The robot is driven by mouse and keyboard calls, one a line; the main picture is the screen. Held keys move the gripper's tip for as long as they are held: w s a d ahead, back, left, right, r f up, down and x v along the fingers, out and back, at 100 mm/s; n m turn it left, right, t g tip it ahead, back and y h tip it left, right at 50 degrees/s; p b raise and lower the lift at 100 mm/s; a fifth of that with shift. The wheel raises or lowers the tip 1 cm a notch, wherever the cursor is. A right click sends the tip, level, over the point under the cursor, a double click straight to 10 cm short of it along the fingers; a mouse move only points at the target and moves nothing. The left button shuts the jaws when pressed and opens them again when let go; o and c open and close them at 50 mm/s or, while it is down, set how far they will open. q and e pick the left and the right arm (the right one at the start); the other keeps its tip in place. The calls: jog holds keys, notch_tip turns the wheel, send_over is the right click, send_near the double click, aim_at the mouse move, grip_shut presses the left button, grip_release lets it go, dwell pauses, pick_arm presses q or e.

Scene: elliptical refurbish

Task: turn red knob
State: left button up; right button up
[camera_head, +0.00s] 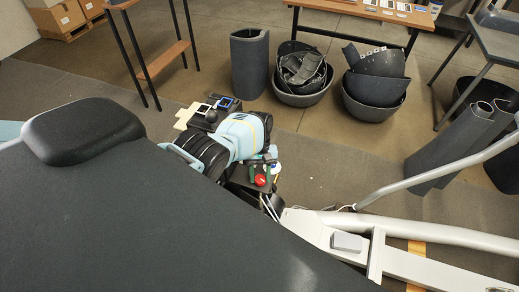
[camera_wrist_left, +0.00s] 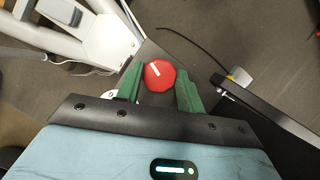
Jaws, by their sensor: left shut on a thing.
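The red knob (camera_head: 260,180) shows in the head view on a dark box beside the white metal frame. In the left wrist view the red knob (camera_wrist_left: 159,76) is round with a short white mark slanting across its top. My left gripper (camera_head: 263,172) comes in from the left over it. In the left wrist view the green fingers of my left gripper (camera_wrist_left: 158,82) stand on either side of the knob and are shut on it. My right gripper is not in view.
A white tubular frame (camera_head: 400,255) runs to the right of the knob. A large dark padded surface (camera_head: 130,220) fills the lower left. Dark bins (camera_head: 300,90) stand on the floor behind. A black cable (camera_wrist_left: 190,42) lies near the knob.

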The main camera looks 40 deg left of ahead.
pick_arm(q)
jog(key=shift+n, duration=0.6)
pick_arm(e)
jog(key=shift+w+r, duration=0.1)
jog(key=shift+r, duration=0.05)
pick_arm(q)
jog(key=o, duration=1)
jog(key=shift+a+r, duration=0.1)
jog(key=shift+r, duration=0.15)
jog(key=shift+p+v, duration=0.75)
jog(key=shift+v, duration=2.95)
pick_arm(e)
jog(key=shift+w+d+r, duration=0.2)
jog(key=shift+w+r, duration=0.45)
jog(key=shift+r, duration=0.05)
